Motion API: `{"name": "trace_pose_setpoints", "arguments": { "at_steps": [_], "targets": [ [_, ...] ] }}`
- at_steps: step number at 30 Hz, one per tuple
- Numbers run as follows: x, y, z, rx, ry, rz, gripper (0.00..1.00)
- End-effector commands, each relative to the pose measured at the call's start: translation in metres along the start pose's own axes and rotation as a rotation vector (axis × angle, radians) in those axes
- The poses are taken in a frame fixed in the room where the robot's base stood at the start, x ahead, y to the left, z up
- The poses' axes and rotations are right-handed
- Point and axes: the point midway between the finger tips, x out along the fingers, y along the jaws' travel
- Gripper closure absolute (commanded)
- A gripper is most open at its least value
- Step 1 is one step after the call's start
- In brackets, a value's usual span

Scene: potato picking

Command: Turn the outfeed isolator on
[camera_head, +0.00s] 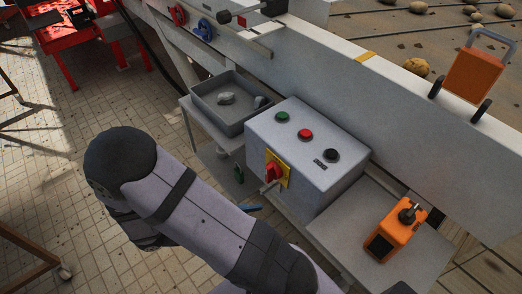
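A red rotary switch (274,173) on a yellow plate (286,181) sits on the left-hand face of a grey control box (329,186). It looks like the isolator, but I can read no label naming it. A short pale bar (269,188) lies just below and left of the red knob; I cannot tell if it is part of my gripper. My arm crosses the lower left and hides what lies behind it. I cannot make out my gripper's fingers.
The box top has green (282,116), red (306,134) and black (331,155) controls. A grey tray (209,119) stands behind left, an orange device (396,230) on the right shelf. Red (178,15) and blue (203,29) handles sit on the conveyor frame (300,62).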

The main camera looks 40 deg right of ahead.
Motion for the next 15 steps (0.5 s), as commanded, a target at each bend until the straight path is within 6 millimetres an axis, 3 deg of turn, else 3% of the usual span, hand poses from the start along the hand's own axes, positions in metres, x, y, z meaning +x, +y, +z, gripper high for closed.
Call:
{"name": "trace_pose_setpoints", "arguments": {
  "at_steps": [1, 6, 15],
  "targets": [
    [-0.01, 0.01, 0.024, -0.039, -0.055, 0.06, 0.7],
    [-0.029, 0.035, 0.051, -0.121, -0.198, 0.228, 0.7],
    [-0.046, 0.052, 0.062, -0.169, -0.293, 0.351, 0.7]
  ]
}}
